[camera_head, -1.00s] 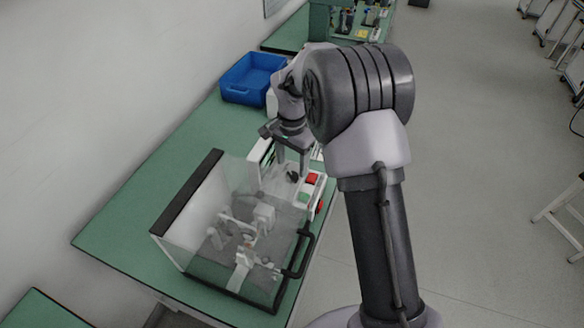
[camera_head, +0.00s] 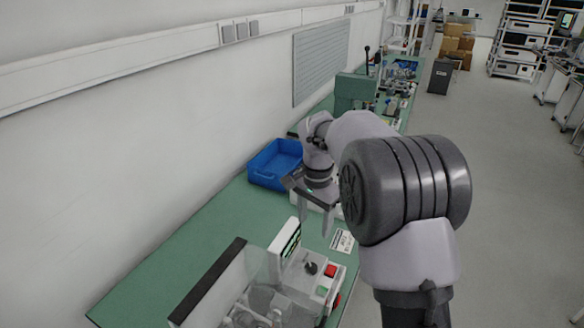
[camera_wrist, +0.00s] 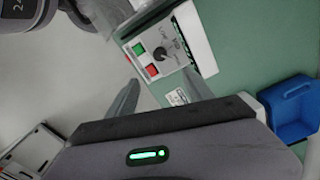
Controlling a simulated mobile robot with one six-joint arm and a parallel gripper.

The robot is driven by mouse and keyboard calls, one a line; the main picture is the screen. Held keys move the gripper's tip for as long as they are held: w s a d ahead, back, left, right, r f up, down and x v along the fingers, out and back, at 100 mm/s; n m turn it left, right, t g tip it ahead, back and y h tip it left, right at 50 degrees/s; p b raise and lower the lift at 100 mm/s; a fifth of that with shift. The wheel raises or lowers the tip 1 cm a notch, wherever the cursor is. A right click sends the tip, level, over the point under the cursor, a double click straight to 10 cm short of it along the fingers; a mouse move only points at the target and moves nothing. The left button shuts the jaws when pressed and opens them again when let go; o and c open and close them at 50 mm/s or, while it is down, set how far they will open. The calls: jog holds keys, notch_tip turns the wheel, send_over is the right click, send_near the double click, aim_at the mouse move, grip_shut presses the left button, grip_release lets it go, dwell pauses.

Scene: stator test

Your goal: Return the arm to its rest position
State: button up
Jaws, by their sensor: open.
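My gripper (camera_head: 316,222) hangs with its fingers pointing down, above the green bench, between the blue bin and the test box. It is open with nothing between the fingers. In the wrist view the gripper (camera_wrist: 160,98) shows its dark body across the bottom and two grey fingers apart. My arm is bent and spans the middle of the head view, hiding part of the bench behind it.
The test box's control panel (camera_head: 318,278), with red and green buttons and a dark knob, stands below my gripper; it also shows in the wrist view (camera_wrist: 160,52). A blue bin (camera_head: 275,164) sits behind. A printed card (camera_head: 342,241) lies on the bench (camera_head: 165,268).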

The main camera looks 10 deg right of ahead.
jog(key=s+a+r+n+t+y+b, duration=0.1)
jog(key=s+r+b, duration=0.1)
jog(key=s+r, duration=0.35)
jog(key=s+a+r+n+t+b, duration=0.1)
jog(key=s+r+n+t+b, duration=0.15)
jog(key=s, duration=0.65)
jog(key=s+a+f+n+t+y+b, duration=0.1)
jog(key=s+f, duration=0.3)
jog(key=s, duration=1.1)
jog(key=shift+s+n+t+b, duration=0.4)
jog(key=shift+n+t+b, duration=0.25)
jog(key=shift+b, duration=0.15)
jog(key=shift+a+f, duration=0.1)
